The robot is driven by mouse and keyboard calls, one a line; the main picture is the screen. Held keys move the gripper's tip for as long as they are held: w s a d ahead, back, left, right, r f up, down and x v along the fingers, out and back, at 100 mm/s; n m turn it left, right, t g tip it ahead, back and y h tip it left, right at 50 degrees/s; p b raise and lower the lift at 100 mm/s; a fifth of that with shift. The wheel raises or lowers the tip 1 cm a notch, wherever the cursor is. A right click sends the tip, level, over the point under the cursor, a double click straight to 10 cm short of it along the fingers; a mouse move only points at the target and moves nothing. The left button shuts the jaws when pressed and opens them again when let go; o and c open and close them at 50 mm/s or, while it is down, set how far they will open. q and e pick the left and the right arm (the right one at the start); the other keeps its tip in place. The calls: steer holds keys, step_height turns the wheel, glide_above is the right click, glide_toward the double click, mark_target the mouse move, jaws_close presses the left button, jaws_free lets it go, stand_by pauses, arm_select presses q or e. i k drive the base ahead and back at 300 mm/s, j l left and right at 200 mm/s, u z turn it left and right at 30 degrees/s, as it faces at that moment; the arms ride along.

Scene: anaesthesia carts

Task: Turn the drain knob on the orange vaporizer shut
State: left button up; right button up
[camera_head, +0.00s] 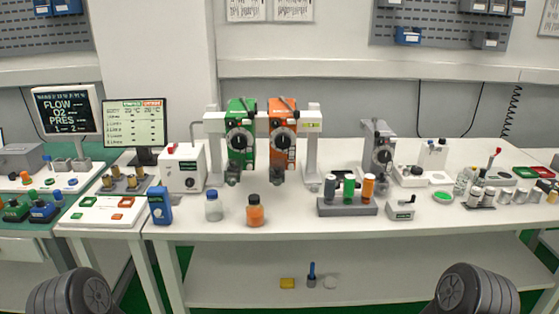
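The orange vaporizer (284,158) stands upright on the white bench, in a white frame beside the green vaporizer (235,158). It has a large black dial (284,138) on its front. A small grey fitting (277,177) sits low at its base; the drain knob seems to be there, but it is too small to tell its position. Neither of my grippers is in view. Only dark, ribbed parts of my arms show at the bottom left and bottom right corners.
A grey rack (347,208) with cylinders is to the right, a white box (184,168) to the left. The bench front between bottle and rack is clear.

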mark_target(276, 183)
steer(key=i+l+u, duration=0.1)
steer(key=l+u, duration=0.65)
steer(key=u, duration=0.2)
steer(key=l+u, duration=0.15)
steer(key=l, duration=0.85)
steer(key=k+l+u, duration=0.1)
steer(key=l, duration=0.95)
